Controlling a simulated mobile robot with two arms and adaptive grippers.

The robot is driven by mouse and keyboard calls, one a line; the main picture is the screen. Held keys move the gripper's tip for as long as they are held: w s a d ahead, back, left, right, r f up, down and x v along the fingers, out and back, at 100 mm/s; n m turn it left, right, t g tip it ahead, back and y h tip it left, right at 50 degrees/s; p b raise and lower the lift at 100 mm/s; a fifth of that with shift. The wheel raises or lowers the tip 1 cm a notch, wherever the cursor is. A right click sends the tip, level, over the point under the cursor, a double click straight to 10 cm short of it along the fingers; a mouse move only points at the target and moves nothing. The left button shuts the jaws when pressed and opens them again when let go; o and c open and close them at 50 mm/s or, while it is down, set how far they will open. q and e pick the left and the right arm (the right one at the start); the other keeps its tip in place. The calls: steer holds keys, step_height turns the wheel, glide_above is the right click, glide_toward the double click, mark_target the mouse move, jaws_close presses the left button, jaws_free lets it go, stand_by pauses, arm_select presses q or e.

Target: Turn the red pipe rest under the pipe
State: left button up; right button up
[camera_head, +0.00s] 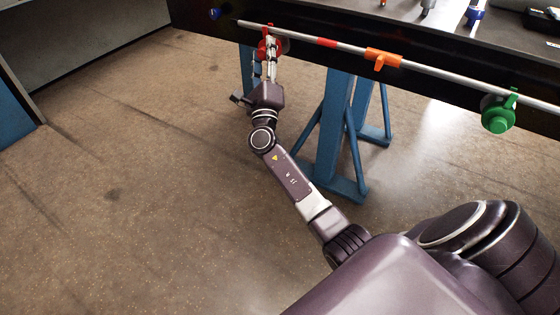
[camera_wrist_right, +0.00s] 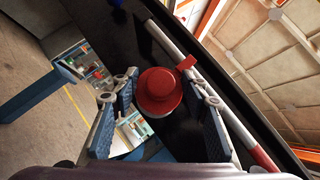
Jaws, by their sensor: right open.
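The red pipe rest (camera_head: 279,46) sits on the black beam near the left end of the pale grey pipe (camera_head: 347,47). In the right wrist view its round red knob (camera_wrist_right: 160,88) faces me, with a small red tab (camera_wrist_right: 187,63) at the pipe. My right gripper (camera_head: 270,62) is at the rest, partly covering it in the head view. In the wrist view its open fingers (camera_wrist_right: 165,112) stand on either side of the knob, with a visible gap on each side. Whether a finger touches the knob's far part cannot be told. My left gripper is not in view.
An orange rest (camera_head: 383,59) and a green rest (camera_head: 497,114) stand further right along the pipe. The pipe has a red band (camera_head: 326,43). A blue knob (camera_head: 214,13) is at the left on the black beam (camera_head: 188,14). A blue trestle (camera_head: 333,140) stands below.

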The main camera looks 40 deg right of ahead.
steer(key=shift+s+r+n+y+p, duration=0.15)
steer(key=shift+n+y+p, duration=1.35)
steer(key=shift+p, duration=1.85)
steer(key=f+v, duration=0.1)
steer(key=v, duration=0.7)
steer(key=s+a+f+m+g+y+p, duration=0.1)
steer(key=s+f+m+g+p, duration=0.3)
steer(key=f+m, duration=0.4)
steer(key=s+a+f+m+g+y+p, duration=0.2)
steer(key=f+m, duration=0.7)
steer(key=f, duration=0.7)
steer(key=s+g+y+p, duration=0.1)
steer(key=s+g+p, duration=0.1)
steer(key=s, duration=0.1)
steer(key=shift+s+f, duration=0.25)
steer(key=shift+f, duration=0.15)
steer(key=shift+a, duration=0.1)
